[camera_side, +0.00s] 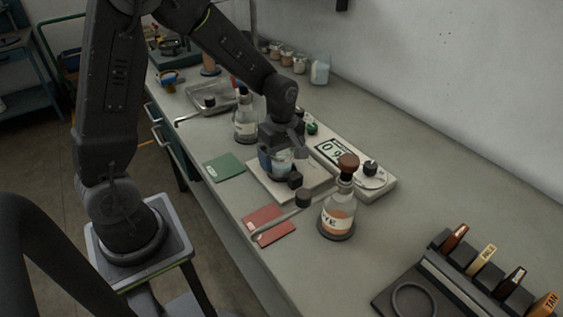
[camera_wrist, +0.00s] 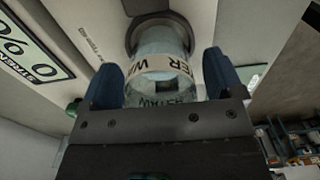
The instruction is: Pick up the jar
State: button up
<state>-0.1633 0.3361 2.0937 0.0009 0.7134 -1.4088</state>
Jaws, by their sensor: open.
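A clear glass jar (camera_wrist: 160,47) with a white label, reading something like WATER, stands between my gripper's two blue finger pads in the wrist view. My gripper (camera_wrist: 163,80) is open around it, one pad on each side. The jar's far end meets a dark round piece on a pale surface. In the side view my gripper (camera_side: 279,160) is low over a pale plate (camera_side: 309,195) on the bench, and it mostly hides the jar. I cannot tell whether either pad touches the glass.
An orange-filled bottle (camera_side: 338,214) with a brown stopper stands close in front. Another stoppered bottle (camera_side: 245,121) stands behind. A display unit (camera_side: 376,182) lies to the right. Green (camera_side: 223,167) and red (camera_side: 268,224) cards lie flat. A dark rack (camera_side: 455,278) is front right.

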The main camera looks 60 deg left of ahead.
jog(key=shift+c, duration=0.3)
jog(key=c, duration=1.1)
jog(key=shift+o, duration=0.2)
jog(key=shift+r, duration=0.25)
jog(key=shift+r, duration=1.15)
jog(key=s+a+r, duration=0.6)
jog(key=a+r, duration=0.2)
jog(key=a, duration=0.1)
jog(key=shift+a, duration=0.35)
